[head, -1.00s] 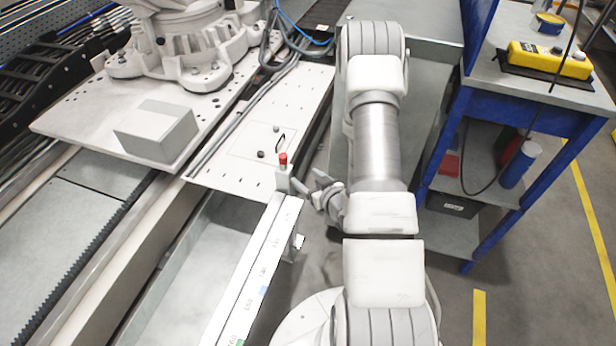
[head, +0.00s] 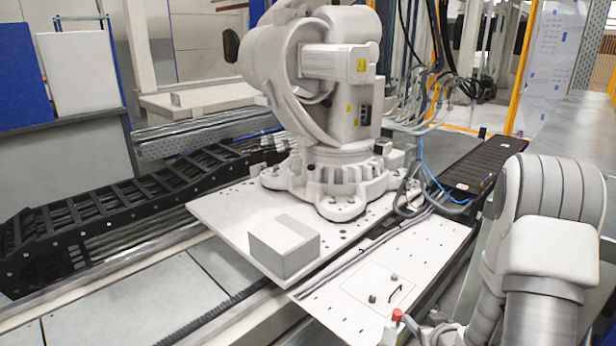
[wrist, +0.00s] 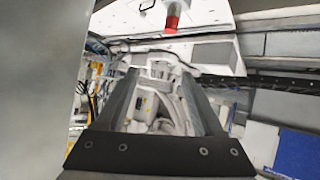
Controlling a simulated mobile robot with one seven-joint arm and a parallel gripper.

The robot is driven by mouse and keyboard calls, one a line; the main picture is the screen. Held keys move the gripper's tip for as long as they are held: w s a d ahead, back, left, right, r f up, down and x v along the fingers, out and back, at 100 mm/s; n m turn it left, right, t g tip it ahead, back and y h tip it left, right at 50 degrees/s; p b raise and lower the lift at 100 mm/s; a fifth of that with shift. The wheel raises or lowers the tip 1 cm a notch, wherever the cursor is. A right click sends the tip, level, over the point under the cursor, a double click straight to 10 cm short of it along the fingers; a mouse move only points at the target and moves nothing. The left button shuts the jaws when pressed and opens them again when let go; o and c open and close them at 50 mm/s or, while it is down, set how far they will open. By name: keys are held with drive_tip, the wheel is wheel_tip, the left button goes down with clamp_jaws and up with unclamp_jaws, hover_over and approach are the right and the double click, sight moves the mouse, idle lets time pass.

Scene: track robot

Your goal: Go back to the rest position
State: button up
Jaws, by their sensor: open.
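My gripper (wrist: 158,82) shows in the wrist view with its two grey fingers apart and nothing between them. In the head view only a small part of my gripper shows at the bottom edge, beside my white arm at the lower right. A red push button (head: 396,316) on a pale post is close to the left of it. The red button also shows at the top of the wrist view (wrist: 171,20), beyond the fingertips and apart from them.
A large white robot (head: 330,110) stands on a plate on the track, with a grey box (head: 284,247) at the plate's front. A black cable chain (head: 120,195) runs along the left. A grey surface (wrist: 40,90) fills the left of the wrist view, close by.

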drive_tip(key=s+a+r+g+h, duration=0.1)
drive_tip(key=s+a+r+g, duration=0.15)
drive_tip(key=r, duration=0.65)
drive_tip(key=s+a+r+g+h, duration=0.1)
drive_tip(key=s+a+r, duration=0.15)
drive_tip(key=r, duration=0.65)
drive_tip(key=s+a+r+g+y, duration=0.1)
drive_tip(key=s+a+r, duration=0.2)
drive_tip(key=s, duration=0.4)
drive_tip(key=s+a+r+m+g+p, duration=0.1)
drive_tip(key=s+a+r, duration=0.25)
drive_tip(key=s, duration=0.25)
drive_tip(key=s+a+r+g+y, duration=0.1)
drive_tip(key=s+a+r, duration=0.15)
drive_tip(key=s, duration=0.45)
wheel_tip(320, 180, up, 23)
drive_tip(key=p, duration=2.2)
drive_tip(key=shift+w+d, duration=0.2)
drive_tip(key=shift+f+t, duration=0.15)
drive_tip(key=shift+t, duration=0.1)
